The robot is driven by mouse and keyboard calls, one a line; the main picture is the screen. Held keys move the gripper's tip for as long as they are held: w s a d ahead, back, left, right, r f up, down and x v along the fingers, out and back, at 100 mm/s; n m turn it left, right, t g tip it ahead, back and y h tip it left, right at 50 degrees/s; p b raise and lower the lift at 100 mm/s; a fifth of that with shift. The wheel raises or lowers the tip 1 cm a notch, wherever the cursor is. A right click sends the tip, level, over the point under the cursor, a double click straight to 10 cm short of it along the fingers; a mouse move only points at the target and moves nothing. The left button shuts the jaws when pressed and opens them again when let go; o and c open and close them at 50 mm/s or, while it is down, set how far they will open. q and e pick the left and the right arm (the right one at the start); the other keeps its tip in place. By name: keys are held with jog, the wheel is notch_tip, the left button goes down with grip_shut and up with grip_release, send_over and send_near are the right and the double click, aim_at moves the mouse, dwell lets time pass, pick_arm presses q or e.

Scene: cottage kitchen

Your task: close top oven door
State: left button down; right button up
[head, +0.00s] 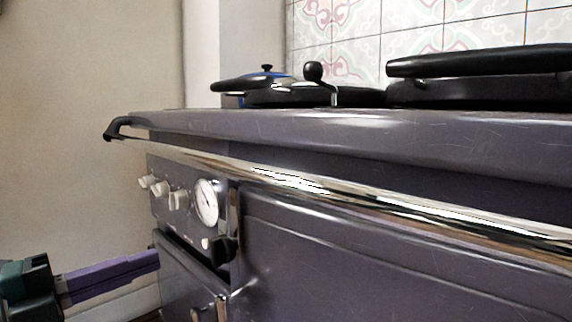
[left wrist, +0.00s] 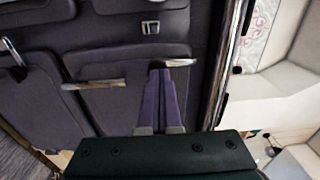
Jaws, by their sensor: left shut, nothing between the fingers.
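The dark oven door (head: 188,284) under the control panel stands slightly out from the cooker front in the head view, with a dark gap along its top edge. A small metal latch (head: 222,305) shows near its right edge. My left gripper (head: 156,261) is at the lower left, its purple fingers shut and empty. Its fingertips are close to the door's left edge; I cannot tell if they touch. In the left wrist view the shut fingers (left wrist: 160,74) point at the dark cooker front, close to a pale metal handle (left wrist: 181,62). My right gripper is not in view.
A chrome rail (head: 300,184) runs along the cooker front above the door. White knobs (head: 160,188) and a round gauge (head: 206,201) sit on the panel. A bare wall (head: 80,70) is at left.

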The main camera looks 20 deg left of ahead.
pick_arm(q)
jog(key=s+r+y+p, duration=0.2)
jog(key=s+r, duration=0.2)
jog(key=b, duration=0.3)
send_near(225, 212)
jog(key=shift+n, duration=0.4)
jog(key=x, duration=0.7)
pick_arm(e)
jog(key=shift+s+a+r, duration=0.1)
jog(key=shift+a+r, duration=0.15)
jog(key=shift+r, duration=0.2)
pick_arm(q)
jog(key=shift+f, duration=0.1)
